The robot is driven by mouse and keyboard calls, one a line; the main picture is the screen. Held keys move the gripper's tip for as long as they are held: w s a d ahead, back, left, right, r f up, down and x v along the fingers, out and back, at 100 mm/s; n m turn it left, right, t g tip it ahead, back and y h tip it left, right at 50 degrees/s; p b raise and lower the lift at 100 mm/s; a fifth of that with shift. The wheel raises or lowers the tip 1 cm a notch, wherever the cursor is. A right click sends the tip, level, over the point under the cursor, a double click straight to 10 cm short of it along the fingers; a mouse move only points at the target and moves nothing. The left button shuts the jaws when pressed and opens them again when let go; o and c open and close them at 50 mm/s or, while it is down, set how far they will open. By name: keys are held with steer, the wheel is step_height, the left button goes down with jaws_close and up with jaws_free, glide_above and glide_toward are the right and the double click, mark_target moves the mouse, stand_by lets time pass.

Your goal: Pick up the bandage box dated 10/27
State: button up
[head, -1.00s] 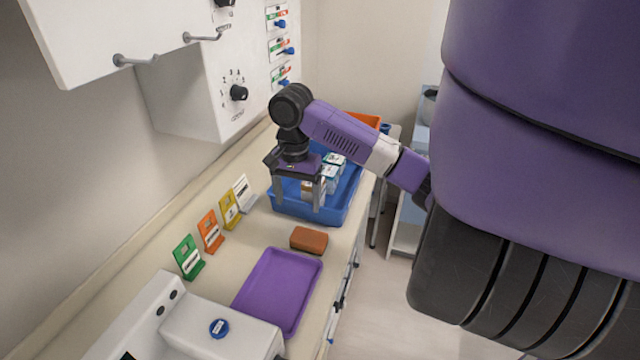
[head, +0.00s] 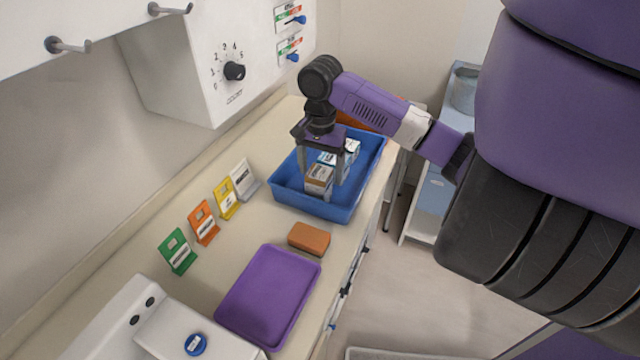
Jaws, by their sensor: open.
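Several small boxes stand in the blue tray (head: 283,193) on the counter. The nearest is a tan and white box (head: 319,179); behind it are a white and teal box (head: 331,159) and another white box (head: 351,147). Their printed dates are too small to read, so I cannot tell which is dated 10/27. My gripper (head: 321,181) points down over the tray, open, with its fingers apart around the area of the boxes. I cannot tell whether a finger touches a box.
A brown block (head: 309,238) and an empty purple tray (head: 268,296) lie nearer on the counter. Green (head: 177,251), orange (head: 203,222), yellow (head: 226,198) and white (head: 243,179) stands line the wall side. An orange container (head: 359,121) is behind the blue tray. A wall cabinet overhangs at upper left.

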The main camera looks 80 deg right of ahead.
steer(key=shift+w+f+p, duration=0.2)
steer(key=shift+f+p, duration=0.4)
steer(key=shift+f, duration=2.05)
steer(key=c, duration=1.5)
steer(key=shift+r, duration=0.15)
